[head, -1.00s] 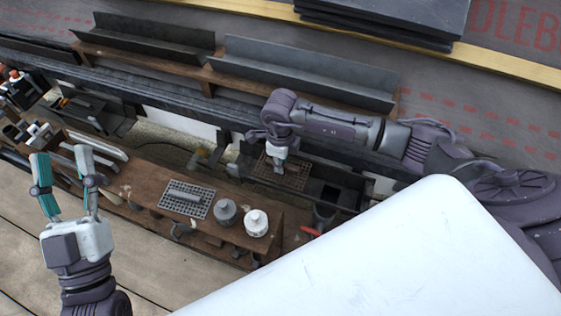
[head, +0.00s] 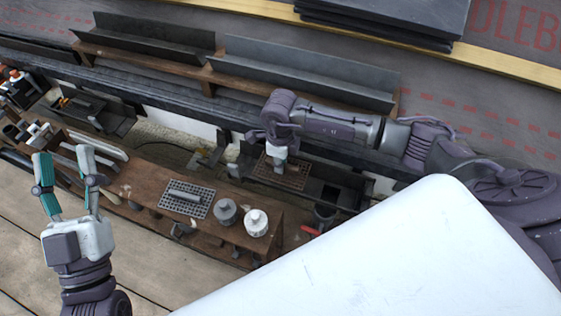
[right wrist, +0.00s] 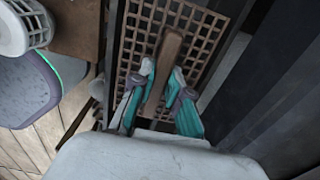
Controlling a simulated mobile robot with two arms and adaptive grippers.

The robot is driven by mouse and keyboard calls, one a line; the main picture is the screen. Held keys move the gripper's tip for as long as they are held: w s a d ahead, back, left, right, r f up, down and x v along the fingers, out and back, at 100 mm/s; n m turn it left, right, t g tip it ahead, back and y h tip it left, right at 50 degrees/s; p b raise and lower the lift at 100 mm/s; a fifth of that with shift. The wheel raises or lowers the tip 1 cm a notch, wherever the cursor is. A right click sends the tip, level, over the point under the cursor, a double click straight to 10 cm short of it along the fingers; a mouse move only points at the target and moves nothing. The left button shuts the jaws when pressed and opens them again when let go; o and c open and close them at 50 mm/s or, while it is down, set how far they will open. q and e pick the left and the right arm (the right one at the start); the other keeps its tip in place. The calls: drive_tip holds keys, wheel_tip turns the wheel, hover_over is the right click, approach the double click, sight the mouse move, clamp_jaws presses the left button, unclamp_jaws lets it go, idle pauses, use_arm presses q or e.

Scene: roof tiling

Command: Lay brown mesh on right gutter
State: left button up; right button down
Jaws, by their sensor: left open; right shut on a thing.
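The brown mesh (head: 294,180) is a flat square grid with a raised brown handle (right wrist: 168,52), seen in the right wrist view. My right gripper (right wrist: 163,76) is shut on that handle. In the head view the right gripper (head: 276,163) points down, with the mesh level beneath it. The mesh is over the left part of a dark trough, which I take as the right gutter (head: 345,191). I cannot tell whether the mesh touches it. My left gripper (head: 68,168) is open and empty, at the left above the planks.
The wooden bench (head: 142,181) in front holds a grey mesh (head: 174,206), a grey pot (head: 225,212) and a white pot (head: 256,223). Two long grey channels (head: 160,42) (head: 310,72) lie on the roof behind. Dark slabs (head: 390,18) are stacked at the back.

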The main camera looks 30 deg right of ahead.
drive_tip(key=c, duration=1.1)
unclamp_jaws()
drive_tip(key=shift+o, duration=0.5)
drive_tip(key=o, duration=0.3)
drive_tip(key=shift+o, duration=0.2)
drive_tip(key=shift+r, duration=0.1)
